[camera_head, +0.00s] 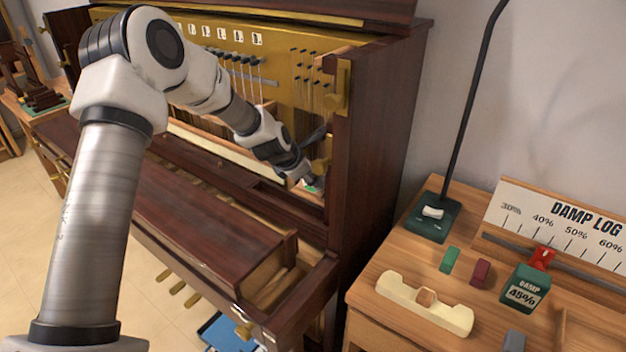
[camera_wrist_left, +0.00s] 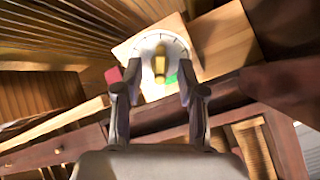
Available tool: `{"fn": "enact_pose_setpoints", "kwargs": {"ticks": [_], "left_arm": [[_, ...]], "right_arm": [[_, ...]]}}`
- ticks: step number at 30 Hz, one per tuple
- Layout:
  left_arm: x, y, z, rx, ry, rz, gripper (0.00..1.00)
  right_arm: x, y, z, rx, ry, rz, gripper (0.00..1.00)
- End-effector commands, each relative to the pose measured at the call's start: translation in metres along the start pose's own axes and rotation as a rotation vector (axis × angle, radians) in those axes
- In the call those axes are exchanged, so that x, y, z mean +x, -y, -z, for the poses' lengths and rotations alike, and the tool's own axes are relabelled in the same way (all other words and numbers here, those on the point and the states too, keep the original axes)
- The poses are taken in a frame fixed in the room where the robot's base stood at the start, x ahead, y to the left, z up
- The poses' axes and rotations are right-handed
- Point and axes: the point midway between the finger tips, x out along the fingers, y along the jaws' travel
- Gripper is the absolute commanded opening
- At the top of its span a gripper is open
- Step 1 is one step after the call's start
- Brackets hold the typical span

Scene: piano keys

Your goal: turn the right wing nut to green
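In the left wrist view a brass wing nut (camera_wrist_left: 160,64) sits at the middle of a round white dial (camera_wrist_left: 146,47) with dark tick marks. The nut's long side runs roughly up and down in the picture. A green mark (camera_wrist_left: 172,79) lies to its lower right, and a red patch (camera_wrist_left: 115,74) shows at the left. My left gripper (camera_wrist_left: 158,82) is open, its fingers spread to either side below the nut; contact cannot be told. In the head view my left gripper (camera_head: 308,182) reaches inside the piano at its right end, hiding the nut. My right gripper is not in view.
The open upright piano (camera_head: 372,150) has a dark side wall close right of my left gripper. A wooden desk (camera_head: 390,318) at right holds a lamp base (camera_head: 432,218), a cream handle-like piece (camera_head: 425,305), small blocks and a damp log board (camera_head: 560,225).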

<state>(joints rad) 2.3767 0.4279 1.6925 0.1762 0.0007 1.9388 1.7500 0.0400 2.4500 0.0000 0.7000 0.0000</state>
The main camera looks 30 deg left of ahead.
Motion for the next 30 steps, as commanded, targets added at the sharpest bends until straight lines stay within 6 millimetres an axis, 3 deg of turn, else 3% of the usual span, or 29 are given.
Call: {"fn": "enact_pose_setpoints", "kwargs": {"ticks": [13,30], "left_arm": [[0.013,0.0,0.001,0.0,0.001,-0.001,0.4],[0.001,0.0,-0.001,0.0,0.0,0.001,0.4]], "right_arm": [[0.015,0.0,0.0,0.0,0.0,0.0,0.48],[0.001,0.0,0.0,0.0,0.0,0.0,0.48]]}}
